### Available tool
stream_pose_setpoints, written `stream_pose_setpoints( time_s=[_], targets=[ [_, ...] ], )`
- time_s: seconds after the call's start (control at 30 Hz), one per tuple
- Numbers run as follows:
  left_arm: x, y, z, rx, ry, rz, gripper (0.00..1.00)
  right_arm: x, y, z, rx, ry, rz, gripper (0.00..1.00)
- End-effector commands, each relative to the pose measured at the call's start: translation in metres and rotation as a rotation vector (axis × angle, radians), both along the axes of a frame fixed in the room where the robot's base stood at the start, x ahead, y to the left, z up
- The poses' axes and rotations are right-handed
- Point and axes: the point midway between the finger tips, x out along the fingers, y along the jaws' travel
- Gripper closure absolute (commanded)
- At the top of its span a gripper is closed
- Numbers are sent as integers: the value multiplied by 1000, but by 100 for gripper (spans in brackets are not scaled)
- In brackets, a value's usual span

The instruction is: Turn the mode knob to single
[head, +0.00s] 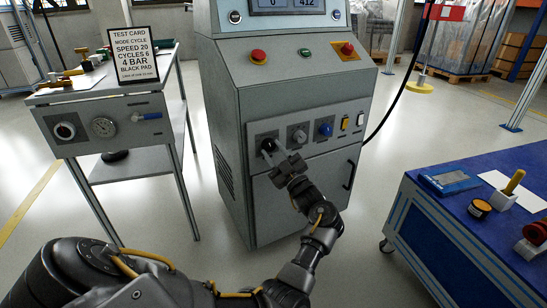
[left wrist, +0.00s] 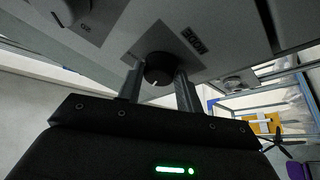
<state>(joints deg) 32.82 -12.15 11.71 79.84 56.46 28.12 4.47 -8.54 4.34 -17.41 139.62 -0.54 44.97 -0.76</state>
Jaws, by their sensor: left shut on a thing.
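The grey machine's lower front panel carries a row of controls, and the black mode knob (head: 267,145) is at its left end. My left gripper (head: 276,156) reaches up to this knob from the front. In the left wrist view, the knob (left wrist: 158,66) sits between the two fingers of my left gripper (left wrist: 158,82), which is shut on it. A short white mark shows on the knob, and a small dark label is beside it. My right gripper is not in view.
A grey knob (head: 298,135), a blue knob (head: 326,129) and two small switches continue the row to the right. A test card (head: 133,54) stands on the side table at left, reading speed 20, cycles 6, 4 bar, black pad. A blue-topped bench (head: 480,225) is at right.

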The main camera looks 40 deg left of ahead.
Motion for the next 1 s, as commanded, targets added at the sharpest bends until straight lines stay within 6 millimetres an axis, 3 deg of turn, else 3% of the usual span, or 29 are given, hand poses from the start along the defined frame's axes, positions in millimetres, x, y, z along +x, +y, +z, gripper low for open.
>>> stream_pose_setpoints(
  time_s=[0.47,0.5,0.63,1.0],
  targets=[
    [1,0,1,-6,-16,-2,87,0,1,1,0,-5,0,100],
    [1,0,1,-6,-16,-2,62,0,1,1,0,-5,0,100],
    [0,0,1,-6,-15,-1,45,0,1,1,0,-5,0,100],
    [0,0,2,2,3,0,43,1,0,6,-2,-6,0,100]
  ],
)
